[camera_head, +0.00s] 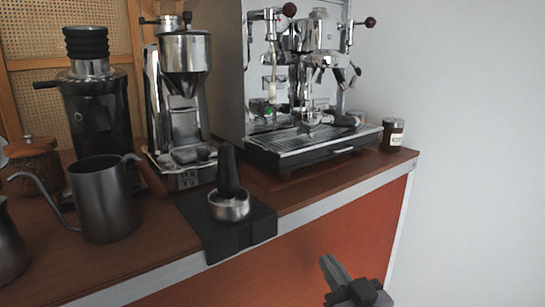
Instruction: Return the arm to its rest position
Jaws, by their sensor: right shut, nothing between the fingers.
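My right gripper (346,277) shows at the bottom right, in front of the orange cart front and below the counter's edge. It is shut and empty, and apart from the cart and everything on it. The rest of my right arm is cut off by the lower edge of the view. My left gripper is not in view.
The wooden counter (150,240) bears a portafilter (229,205) on a black mat (238,238), a gooseneck kettle (103,205), a grinder (184,95), an espresso machine (305,85) and a small jar (392,136). The space right of the cart is clear.

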